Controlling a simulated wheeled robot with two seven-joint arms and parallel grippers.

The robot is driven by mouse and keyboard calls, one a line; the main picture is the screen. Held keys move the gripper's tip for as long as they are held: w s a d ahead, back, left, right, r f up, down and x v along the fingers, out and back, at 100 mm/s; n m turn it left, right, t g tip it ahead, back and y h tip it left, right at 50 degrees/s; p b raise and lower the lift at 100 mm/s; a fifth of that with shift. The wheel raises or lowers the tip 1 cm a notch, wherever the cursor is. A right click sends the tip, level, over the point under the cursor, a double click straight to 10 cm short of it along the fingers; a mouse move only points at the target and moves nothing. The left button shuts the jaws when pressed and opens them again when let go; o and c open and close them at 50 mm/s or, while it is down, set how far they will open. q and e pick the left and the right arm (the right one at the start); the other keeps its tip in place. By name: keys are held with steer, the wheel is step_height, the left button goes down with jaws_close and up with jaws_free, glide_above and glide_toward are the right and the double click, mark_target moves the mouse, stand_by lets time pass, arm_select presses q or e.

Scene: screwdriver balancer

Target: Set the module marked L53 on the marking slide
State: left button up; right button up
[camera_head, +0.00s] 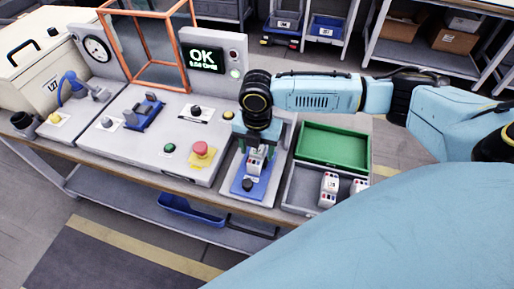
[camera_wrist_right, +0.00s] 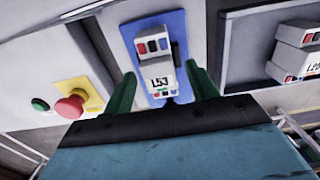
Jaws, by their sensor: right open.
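The module marked L53 (camera_wrist_right: 160,78) is white with red and blue blocks on top. In the wrist view it stands on a blue plate (camera_wrist_right: 133,32), which looks like the slide. In the head view the module (camera_head: 254,165) is on the blue plate (camera_head: 240,186), close to its black knob. My right gripper (camera_head: 258,152) is directly above it. In the wrist view the right gripper (camera_wrist_right: 159,80) is open, with one green finger on each side of the module and gaps between. My left gripper is not in view.
A grey tray (camera_head: 298,190) to the right holds other modules (camera_head: 328,188), with a green bin (camera_head: 335,145) behind. A red emergency button (camera_head: 202,150) and a green button (camera_head: 169,148) sit left of the plate. An orange-framed guard (camera_head: 150,45) and a screen reading OK (camera_head: 207,58) stand behind.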

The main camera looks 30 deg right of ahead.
step_height(320, 180, up, 13)
steer(key=p, duration=0.1)
steer(key=shift+p, duration=0.35)
steer(key=shift+d+f, duration=0.1)
steer(key=shift+d, duration=0.05)
